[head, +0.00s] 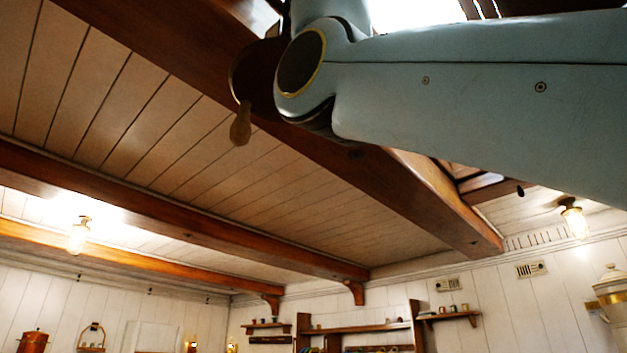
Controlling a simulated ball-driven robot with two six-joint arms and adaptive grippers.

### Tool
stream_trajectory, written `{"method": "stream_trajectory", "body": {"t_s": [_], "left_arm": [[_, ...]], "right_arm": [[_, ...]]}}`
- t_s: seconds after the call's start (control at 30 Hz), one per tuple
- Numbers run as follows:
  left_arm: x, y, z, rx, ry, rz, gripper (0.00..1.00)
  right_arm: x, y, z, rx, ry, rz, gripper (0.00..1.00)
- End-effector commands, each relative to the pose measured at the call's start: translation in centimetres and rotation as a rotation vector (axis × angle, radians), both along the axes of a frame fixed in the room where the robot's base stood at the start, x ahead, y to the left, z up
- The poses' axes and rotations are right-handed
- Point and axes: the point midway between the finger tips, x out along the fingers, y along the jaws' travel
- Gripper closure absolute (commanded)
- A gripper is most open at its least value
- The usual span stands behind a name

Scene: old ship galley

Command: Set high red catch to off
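A dark reddish-brown rounded piece (250,82) with a wooden knob handle (241,126) hanging down shows at the big ceiling beam, just left of my arm's joint. It may be the high red catch, but I cannot tell for sure, and its setting cannot be read. My pale blue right arm comes in from the right and covers part of this piece. The arm bends upward at the joint and leaves the top edge, so my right gripper is out of the picture. My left gripper is not in view either.
A thick wooden beam (400,195) crosses the plank ceiling close to my arm. Further beams (180,215) run behind. Lamps hang at left (78,236) and right (573,218). Wall shelves (450,316) stand far below. A bright opening is at the top.

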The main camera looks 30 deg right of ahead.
Motion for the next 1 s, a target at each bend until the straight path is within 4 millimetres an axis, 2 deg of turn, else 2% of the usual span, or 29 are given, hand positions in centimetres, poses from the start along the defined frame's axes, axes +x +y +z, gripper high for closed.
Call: {"method": "stream_trajectory", "body": {"t_s": [0.17, 0.6, 1.0], "left_arm": [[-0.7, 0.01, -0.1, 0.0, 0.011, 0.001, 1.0], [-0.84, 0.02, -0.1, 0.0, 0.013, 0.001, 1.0], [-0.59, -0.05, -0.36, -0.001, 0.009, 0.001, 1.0]], "right_arm": [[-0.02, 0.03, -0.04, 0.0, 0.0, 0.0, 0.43], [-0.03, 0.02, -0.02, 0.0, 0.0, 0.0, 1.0], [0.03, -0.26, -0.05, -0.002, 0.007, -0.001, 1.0]]}}
